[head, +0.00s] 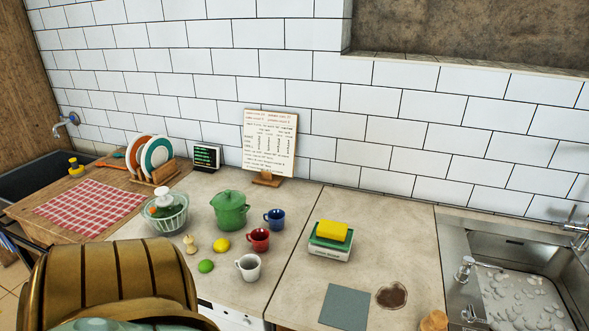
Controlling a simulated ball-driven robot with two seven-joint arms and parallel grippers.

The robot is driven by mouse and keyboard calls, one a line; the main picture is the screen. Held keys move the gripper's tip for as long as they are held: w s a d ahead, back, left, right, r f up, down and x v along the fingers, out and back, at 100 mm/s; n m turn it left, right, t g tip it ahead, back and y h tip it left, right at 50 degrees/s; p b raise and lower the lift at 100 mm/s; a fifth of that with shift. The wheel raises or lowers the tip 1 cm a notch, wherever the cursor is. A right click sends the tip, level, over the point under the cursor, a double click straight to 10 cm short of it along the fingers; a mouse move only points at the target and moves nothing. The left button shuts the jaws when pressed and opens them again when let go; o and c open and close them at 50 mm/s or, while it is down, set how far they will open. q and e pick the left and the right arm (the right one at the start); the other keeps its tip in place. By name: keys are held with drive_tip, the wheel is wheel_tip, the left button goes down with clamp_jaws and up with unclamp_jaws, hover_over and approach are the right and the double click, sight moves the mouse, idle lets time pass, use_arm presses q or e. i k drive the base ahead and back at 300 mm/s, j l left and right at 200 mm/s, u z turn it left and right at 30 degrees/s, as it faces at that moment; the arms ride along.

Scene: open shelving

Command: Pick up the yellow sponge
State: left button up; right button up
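The yellow sponge (332,231) lies flat on top of a low white-and-green box or holder (330,246) on the grey counter (300,283), right of the middle of the head view. Its top and front side show clearly and nothing covers it. Dark lettering on the white front of the holder is too small to read.
Red (258,239), blue (275,218) and white (248,267) mugs and a green pot (230,211) stand left of the sponge. A grey square (345,308) and a brown patch (391,295) lie in front. A sink (515,270) is right. A large brown ribbed form blocks the lower left.

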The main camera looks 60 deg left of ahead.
sight(326, 230)
drive_tip(key=u, duration=1.55)
